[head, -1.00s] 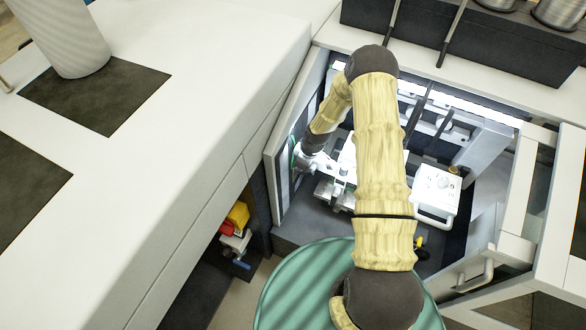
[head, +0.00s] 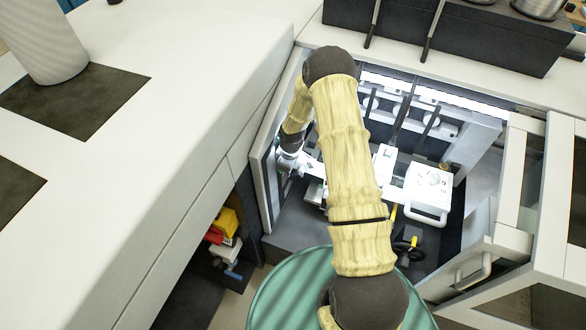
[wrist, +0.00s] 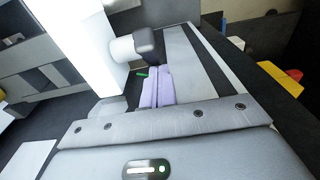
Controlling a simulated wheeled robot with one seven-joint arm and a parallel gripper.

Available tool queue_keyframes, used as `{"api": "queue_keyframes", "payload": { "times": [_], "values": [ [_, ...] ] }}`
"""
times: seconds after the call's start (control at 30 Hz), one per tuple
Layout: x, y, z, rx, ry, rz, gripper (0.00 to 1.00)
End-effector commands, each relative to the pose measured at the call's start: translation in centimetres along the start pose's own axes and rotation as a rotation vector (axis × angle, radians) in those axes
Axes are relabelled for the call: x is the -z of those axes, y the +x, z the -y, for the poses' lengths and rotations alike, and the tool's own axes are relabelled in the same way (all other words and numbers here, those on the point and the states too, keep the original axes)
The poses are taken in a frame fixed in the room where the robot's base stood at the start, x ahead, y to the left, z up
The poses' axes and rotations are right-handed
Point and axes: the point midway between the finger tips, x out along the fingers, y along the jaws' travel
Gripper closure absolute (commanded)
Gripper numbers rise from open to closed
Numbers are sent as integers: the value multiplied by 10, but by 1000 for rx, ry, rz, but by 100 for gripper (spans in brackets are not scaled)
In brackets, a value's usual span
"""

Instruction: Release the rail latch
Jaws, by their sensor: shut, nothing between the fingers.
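My gripper (wrist: 157,86) shows in the wrist view as two pale lilac fingers lying together, shut and empty. Their tips are beside a small green piece (wrist: 142,72); I cannot tell whether they touch it. A light cylinder with a dark end (wrist: 137,47) is just beyond the tips. A long grey rail-like panel (wrist: 195,70) runs along the right of the fingers. I cannot tell which part is the rail latch. In the head view my wrist is at the left side of the open machine bay, and my arm hides much of the bay.
A white box with a dial and handle (head: 428,188) stands right of my arm. Dark rods (head: 403,115) stand in the bay. An open door frame (head: 520,190) is at right. A white counter (head: 170,130) borders the left. Yellow and red items (head: 224,226) are below it.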

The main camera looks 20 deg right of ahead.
Motion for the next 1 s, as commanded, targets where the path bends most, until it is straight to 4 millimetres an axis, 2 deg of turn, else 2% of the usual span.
{"api": "queue_keyframes", "payload": {
  "times": [0.47,1.0],
  "values": [
    [-1,-1,0,0,-1,0,100],
    [-17,-8,0,1,2,6,100]
  ]
}}
